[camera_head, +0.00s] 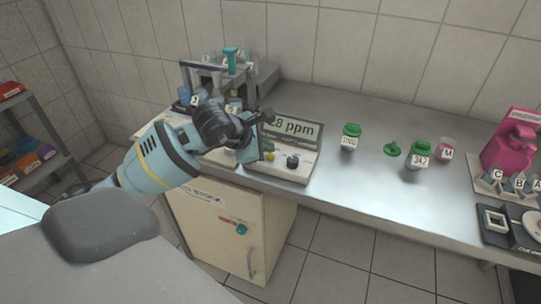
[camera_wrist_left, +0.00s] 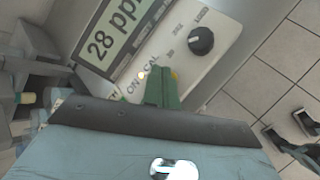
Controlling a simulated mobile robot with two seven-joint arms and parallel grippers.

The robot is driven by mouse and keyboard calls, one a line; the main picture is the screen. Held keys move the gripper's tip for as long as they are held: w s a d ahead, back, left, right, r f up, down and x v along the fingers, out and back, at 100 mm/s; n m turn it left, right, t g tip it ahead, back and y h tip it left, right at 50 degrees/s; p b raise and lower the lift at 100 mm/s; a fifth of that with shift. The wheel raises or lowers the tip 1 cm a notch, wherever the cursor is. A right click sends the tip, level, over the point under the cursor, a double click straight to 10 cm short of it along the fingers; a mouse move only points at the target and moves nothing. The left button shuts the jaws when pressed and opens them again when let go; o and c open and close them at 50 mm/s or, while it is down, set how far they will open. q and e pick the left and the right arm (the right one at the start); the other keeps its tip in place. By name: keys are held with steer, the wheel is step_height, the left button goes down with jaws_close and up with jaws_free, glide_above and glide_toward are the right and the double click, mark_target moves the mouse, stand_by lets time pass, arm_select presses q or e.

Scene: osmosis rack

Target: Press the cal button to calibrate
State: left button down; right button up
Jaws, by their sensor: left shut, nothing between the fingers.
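The meter (camera_head: 300,142) stands on the bench with a screen (camera_head: 297,130) reading 28 ppm in the left wrist view (camera_wrist_left: 112,30). Its sloped light panel (camera_wrist_left: 222,58) carries a black knob (camera_wrist_left: 201,41), ON and CAL lettering (camera_wrist_left: 150,62) and small yellow spots. One yellow spot (camera_wrist_left: 175,76) shows beside the fingertips; the fingers partly hide the panel around the CAL label. My left gripper (camera_head: 250,149) is shut and empty, over the meter's left front part. Its green fingers (camera_wrist_left: 163,88) show together in the wrist view. I cannot tell whether they touch the panel. My right gripper is not in view.
A rack with bottles (camera_head: 232,72) stands behind my left gripper. Green-capped jars (camera_head: 348,142) (camera_head: 417,160) and a loose green cap (camera_head: 392,149) stand to the right. A pink device (camera_head: 510,145) is at far right. The bench front between is clear.

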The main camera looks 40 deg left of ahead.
arm_select(q)
steer(key=shift+f, duration=0.25)
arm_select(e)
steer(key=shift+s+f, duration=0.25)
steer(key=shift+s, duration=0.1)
arm_select(q)
steer(key=shift+f, duration=0.25)
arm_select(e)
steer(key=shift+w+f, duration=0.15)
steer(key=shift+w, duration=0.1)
arm_select(q)
steer(key=shift+f+b, duration=0.15)
steer(key=shift+b, duration=0.2)
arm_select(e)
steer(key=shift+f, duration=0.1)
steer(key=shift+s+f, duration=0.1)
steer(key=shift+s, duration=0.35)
arm_select(q)
steer(key=shift+r+p, duration=0.4)
steer(key=shift+r, duration=0.4)
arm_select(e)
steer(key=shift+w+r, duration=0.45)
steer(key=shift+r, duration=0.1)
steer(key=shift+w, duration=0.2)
